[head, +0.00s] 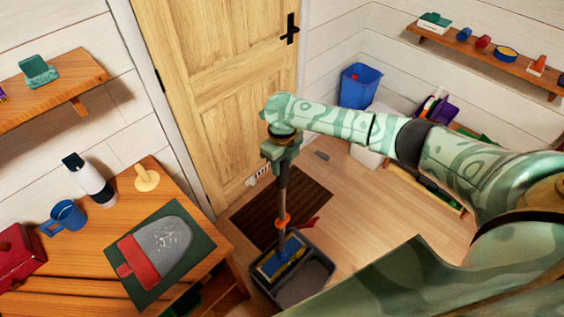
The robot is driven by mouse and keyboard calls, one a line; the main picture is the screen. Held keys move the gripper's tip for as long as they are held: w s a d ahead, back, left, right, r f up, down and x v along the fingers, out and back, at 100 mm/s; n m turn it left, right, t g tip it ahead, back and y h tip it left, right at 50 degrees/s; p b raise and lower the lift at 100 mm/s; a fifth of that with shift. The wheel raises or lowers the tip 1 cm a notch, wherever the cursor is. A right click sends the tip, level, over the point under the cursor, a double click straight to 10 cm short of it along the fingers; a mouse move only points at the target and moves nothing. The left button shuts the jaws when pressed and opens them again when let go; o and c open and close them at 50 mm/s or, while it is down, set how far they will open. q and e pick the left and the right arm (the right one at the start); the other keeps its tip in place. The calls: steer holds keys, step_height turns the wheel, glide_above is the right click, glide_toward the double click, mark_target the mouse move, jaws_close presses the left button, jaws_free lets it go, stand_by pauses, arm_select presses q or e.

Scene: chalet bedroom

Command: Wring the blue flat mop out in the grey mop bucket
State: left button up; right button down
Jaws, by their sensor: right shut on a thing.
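The grey mop bucket (327,263) stands on the floor at bottom centre, by the front edge of a dark mat. The blue flat mop (283,202) is upright, with a grey pole and an orange collar low on it. Its blue and yellow head (276,262) is at the left part of the bucket; I cannot tell how deep it sits. My right gripper (281,153) is shut on the upper pole. My left gripper is out of view.
A wooden desk (100,240) at left holds a mug, a bottle and a dustpan-like grey and red item on a green mat. A dark slatted mat (255,208) lies before the wooden door (220,80). A blue bin (360,86) stands behind my arm. Floor right of the bucket looks clear.

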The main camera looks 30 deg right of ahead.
steer(key=shift+f+b, duration=2.45)
steer(key=shift+f, duration=1.4)
stand_by(4.2)
